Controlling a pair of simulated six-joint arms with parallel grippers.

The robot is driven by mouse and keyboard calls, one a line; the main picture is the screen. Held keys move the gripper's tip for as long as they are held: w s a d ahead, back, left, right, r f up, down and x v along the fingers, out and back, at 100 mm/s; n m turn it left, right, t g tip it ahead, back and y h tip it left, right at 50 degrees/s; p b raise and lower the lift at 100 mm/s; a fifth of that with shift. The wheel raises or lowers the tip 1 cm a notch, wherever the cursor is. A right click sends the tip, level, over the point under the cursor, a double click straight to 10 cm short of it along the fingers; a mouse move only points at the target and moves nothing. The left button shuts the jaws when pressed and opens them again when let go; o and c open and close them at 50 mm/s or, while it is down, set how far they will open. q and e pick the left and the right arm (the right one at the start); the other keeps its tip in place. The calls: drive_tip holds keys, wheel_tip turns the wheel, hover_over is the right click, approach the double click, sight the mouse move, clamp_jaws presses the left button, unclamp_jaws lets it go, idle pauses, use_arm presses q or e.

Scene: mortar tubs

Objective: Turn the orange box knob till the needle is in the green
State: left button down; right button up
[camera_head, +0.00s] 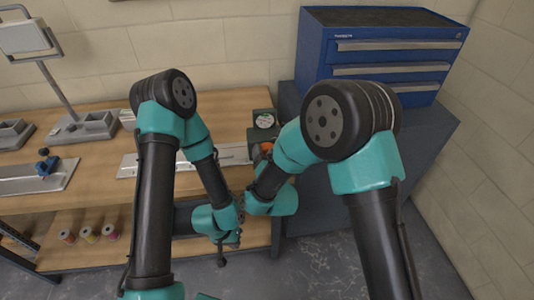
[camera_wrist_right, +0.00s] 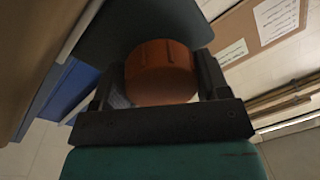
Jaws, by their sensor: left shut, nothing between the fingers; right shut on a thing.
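The orange knob (camera_head: 267,147) is on the front of a dark box (camera_head: 262,131) with a round white dial (camera_head: 264,120), at the back right of the bench. The dial's needle is too small to read. In the right wrist view the orange knob (camera_wrist_right: 160,72) fills the space between the fingers of my right gripper (camera_wrist_right: 158,88), which is shut on it. In the head view, my right arm largely hides that gripper. My left gripper (camera_head: 223,256) is shut and empty, pointing down in front of the bench's front edge, below and apart from the knob.
A metal plate (camera_head: 128,166) lies on the wooden bench (camera_head: 100,150), left of the box. A blue drawer cabinet (camera_head: 385,60) stands at the right. Several spools (camera_head: 88,234) sit on the lower shelf. Bare floor (camera_head: 320,265) lies in front.

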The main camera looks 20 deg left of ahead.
drive_tip(key=m, duration=0.5)
drive_tip(key=shift+m+h, duration=0.3)
drive_tip(key=shift+m, duration=0.1)
drive_tip(key=m+t, duration=0.1)
drive_tip(key=m, duration=0.5)
drive_tip(key=shift+a, duration=0.1)
drive_tip(key=shift+m, duration=0.4)
drive_tip(key=o, duration=0.9)
